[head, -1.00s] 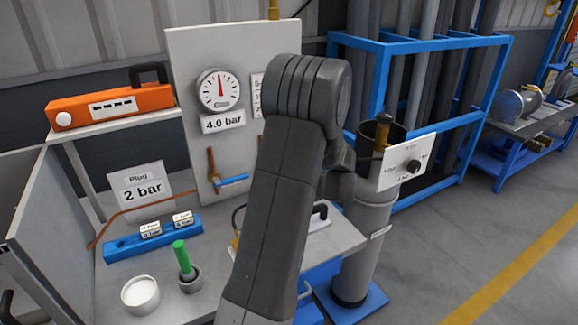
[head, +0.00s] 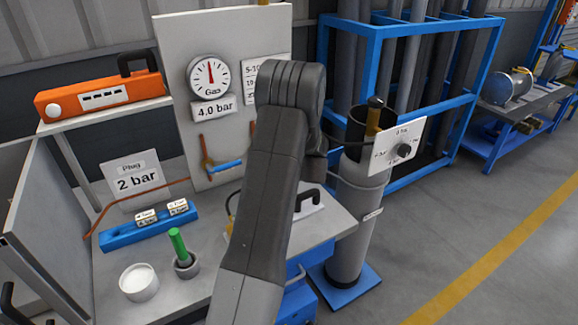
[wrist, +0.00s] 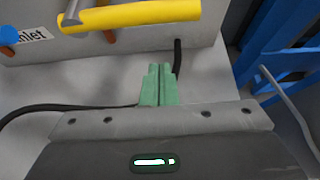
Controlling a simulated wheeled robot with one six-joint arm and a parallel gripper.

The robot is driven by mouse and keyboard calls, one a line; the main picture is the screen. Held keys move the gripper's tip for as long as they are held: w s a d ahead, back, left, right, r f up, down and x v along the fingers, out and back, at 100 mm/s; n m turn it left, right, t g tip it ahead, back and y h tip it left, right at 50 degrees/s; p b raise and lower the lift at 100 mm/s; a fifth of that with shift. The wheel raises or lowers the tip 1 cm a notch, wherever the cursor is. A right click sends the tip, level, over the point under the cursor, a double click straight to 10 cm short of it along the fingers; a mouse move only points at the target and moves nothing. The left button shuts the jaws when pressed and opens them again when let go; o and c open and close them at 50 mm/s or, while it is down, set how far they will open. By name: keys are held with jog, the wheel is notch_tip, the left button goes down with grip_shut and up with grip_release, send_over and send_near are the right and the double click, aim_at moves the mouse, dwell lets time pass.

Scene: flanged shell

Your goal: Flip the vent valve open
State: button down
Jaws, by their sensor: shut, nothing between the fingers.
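In the wrist view a thick yellow lever (wrist: 130,28) lies nearly level across the top, in front of the pale panel (wrist: 200,35). No vent label is readable there, so I cannot tell for sure that it is the vent valve. A blue handle (wrist: 8,36) is at the left edge beside a label ending in "nlet". The blue handle also shows in the head view (head: 226,166), between copper pipes. My gripper (wrist: 159,70) has green fingers closed together and empty, below the yellow lever in the picture and apart from it. In the head view my arm hides the gripper and the yellow lever.
The gauge (head: 209,77) sits above a "4.0 bar" sign. The bench holds a blue block (head: 125,238), a white cup (head: 138,283) and a green peg (head: 177,243) in a grey holder. A grey cylinder (head: 350,235) stands right of the arm. A black cable (wrist: 60,108) runs behind the fingers.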

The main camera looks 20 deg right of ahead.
jog(key=shift+w+a+r+p, duration=0.1)
jog(key=shift+w+r+p, duration=0.2)
jog(key=shift+r, duration=0.3)
jog(key=shift+w+d+r+p, duration=0.15)
jog(key=shift+r+p, duration=0.2)
jog(key=shift+r, duration=0.25)
jog(key=shift+w+a+r+p, duration=0.15)
jog(key=shift+w+r+p, duration=0.15)
jog(key=shift+r, duration=0.3)
jog(key=shift+b, duration=0.5)
jog(key=shift+s+r+h+b, duration=0.1)
jog(key=shift+r+h+b, duration=0.05)
jog(key=shift+h+b, duration=0.15)
jog(key=shift+r+n+b, duration=0.2)
jog(key=shift+n+b, duration=0.3)
jog(key=shift+b, duration=0.45)
jog(key=a+r+n+t+h+b, duration=0.5)
jog(key=n+b, duration=0.6)
jog(key=b, duration=2)
jog(key=r+h, duration=0.1)
jog(key=h, duration=0.1)
jog(key=shift+s+a+r+h+b, duration=0.25)
jog(key=shift+s+r+h+b, duration=0.05)
jog(key=shift+s+h, duration=0.1)
jog(key=shift+r, duration=0.15)
